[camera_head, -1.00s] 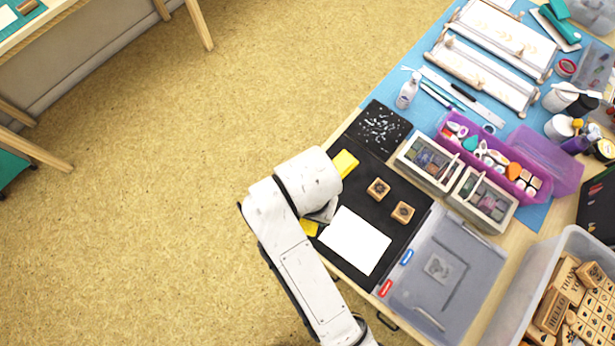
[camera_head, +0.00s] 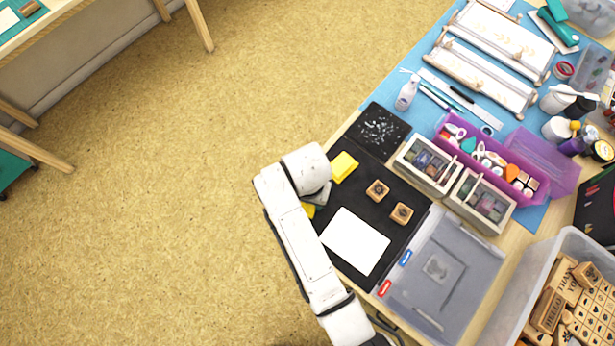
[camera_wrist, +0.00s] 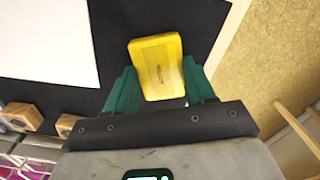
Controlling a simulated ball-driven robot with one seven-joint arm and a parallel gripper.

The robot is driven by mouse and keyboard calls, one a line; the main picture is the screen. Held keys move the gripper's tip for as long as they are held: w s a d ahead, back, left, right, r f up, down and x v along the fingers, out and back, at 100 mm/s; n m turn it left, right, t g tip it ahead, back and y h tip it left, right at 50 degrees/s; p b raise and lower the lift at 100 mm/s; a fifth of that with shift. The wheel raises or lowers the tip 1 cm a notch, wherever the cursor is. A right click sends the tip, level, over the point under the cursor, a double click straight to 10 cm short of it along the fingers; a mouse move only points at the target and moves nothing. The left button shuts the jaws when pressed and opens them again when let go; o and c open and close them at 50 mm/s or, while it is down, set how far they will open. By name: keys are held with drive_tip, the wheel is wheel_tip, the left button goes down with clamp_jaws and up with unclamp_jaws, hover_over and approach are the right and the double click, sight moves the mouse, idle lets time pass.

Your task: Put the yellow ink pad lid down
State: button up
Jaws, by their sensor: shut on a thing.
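The yellow ink pad lid (camera_wrist: 157,66) is a rounded yellow rectangle with a small dark mark in its middle. In the wrist view it sits between the two green fingers of my gripper (camera_wrist: 158,80), which is shut on it. It is over the black mat (camera_wrist: 200,25); I cannot tell whether it touches the mat. In the head view my gripper (camera_head: 319,195) is partly under my wrist, and only a piece of the lid (camera_head: 309,211) shows. A second yellow piece, seemingly the ink pad (camera_head: 343,166), lies on the mat's upper left part.
White paper (camera_head: 355,241) and two wooden stamps (camera_head: 377,190) (camera_head: 402,213) lie on the mat. A speckled black square (camera_head: 379,130), two divided boxes (camera_head: 428,161) and a grey clear case (camera_head: 440,275) border it. The table edge and floor are close by on the left.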

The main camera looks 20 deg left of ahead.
drive_tip(key=o, duration=1)
drive_tip(key=shift+f, duration=0.15)
wheel_tip(320, 180, up, 12)
drive_tip(key=s+d+f, duration=0.1)
drive_tip(key=d+f, duration=0.1)
drive_tip(key=d, duration=0.7)
drive_tip(key=d+f, duration=0.2)
drive_tip(key=d, duration=0.8)
drive_tip(key=shift+m+t, duration=0.5)
drive_tip(key=shift+m, duration=0.2)
drive_tip(key=s+d, duration=0.4)
drive_tip(key=d, duration=0.1)
drive_tip(key=s+d, duration=0.5)
drive_tip(key=d, duration=0.1)
drive_tip(key=s+d+r, duration=0.1)
drive_tip(key=s+d, duration=0.3)
drive_tip(key=d, duration=0.2)
drive_tip(key=shift+s, duration=0.25)
